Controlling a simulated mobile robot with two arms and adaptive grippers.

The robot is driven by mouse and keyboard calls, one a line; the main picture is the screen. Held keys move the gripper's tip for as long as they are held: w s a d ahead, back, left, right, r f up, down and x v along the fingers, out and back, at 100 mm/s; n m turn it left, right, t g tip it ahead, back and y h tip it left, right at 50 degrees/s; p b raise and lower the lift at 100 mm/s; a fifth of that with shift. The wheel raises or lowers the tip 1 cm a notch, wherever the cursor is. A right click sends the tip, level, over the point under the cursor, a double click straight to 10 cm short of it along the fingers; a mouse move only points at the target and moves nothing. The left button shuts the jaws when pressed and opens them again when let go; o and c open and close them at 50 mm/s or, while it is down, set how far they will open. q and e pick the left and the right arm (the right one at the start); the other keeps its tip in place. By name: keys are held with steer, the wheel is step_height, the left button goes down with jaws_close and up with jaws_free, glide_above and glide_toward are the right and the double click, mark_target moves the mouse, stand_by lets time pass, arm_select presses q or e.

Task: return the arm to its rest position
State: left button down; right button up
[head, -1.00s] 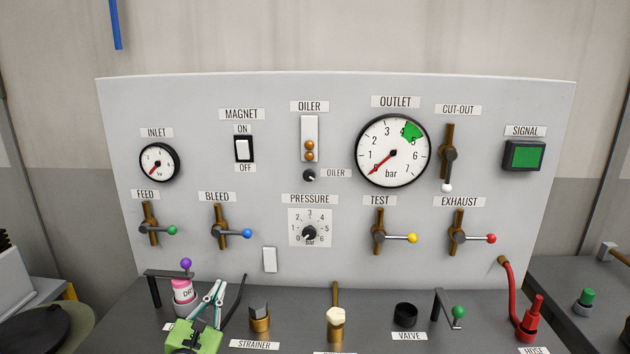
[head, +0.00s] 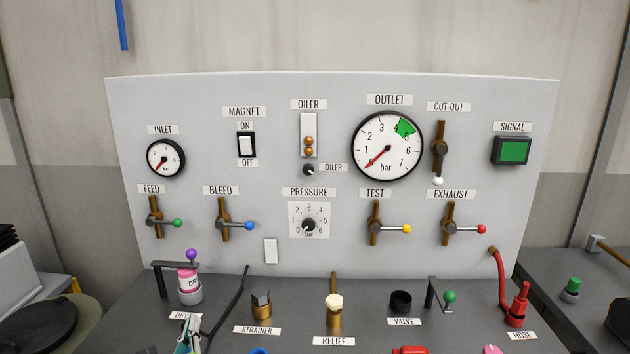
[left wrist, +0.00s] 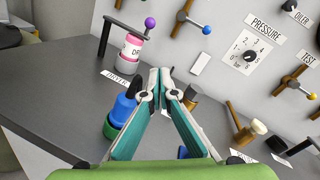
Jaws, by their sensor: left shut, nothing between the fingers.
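My left gripper (head: 187,334) shows at the bottom left of the head view, in front of the pink and white dryer canister (head: 190,284). In the left wrist view its two teal fingers (left wrist: 165,88) meet at the tips with nothing between them. The gripper is above the dark bench and apart from the panel. The dryer canister also shows in the left wrist view (left wrist: 129,50), beyond the fingers to the left. My right gripper is not in view.
The grey panel (head: 290,260) with gauges and levers stands at the back. On the bench are the strainer (head: 261,305), the relief valve (head: 334,308), a black valve socket (head: 401,301) and a red hose (head: 502,280). A blue and green item (left wrist: 122,112) stands beside the fingers.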

arm_select(q)
steer(key=s+f+n+g, duration=0.4)
steer(key=s+f+n, duration=0.2)
steer(key=s+n, duration=0.3)
steer(key=s+f+n+g, duration=0.4)
steer(key=s+f+n, duration=0.3)
steer(key=s+n, duration=0.15)
steer(key=s+d+f+n+g+h, duration=0.2)
steer(key=s+d+n+g, duration=0.15)
steer(key=s, duration=0.65)
steer(key=s+d+f+n+g+h, duration=0.1)
steer(key=s+d+f+n+g, duration=0.15)
steer(key=s+n, duration=0.45)
steer(key=s+f+m+g+b, duration=0.1)
steer(key=s+f, duration=0.1)
steer(key=f, duration=1.2)
steer(key=s+f+m+g, duration=0.1)
steer(key=s+f, duration=0.2)
steer(key=f, duration=1.1)
steer(key=s+a+f+b, duration=0.1)
steer(key=s+a+f, duration=0.1)
steer(key=s+f, duration=1.4)
steer(key=shift+a+g, duration=0.15)
steer(key=shift+g, duration=0.25)
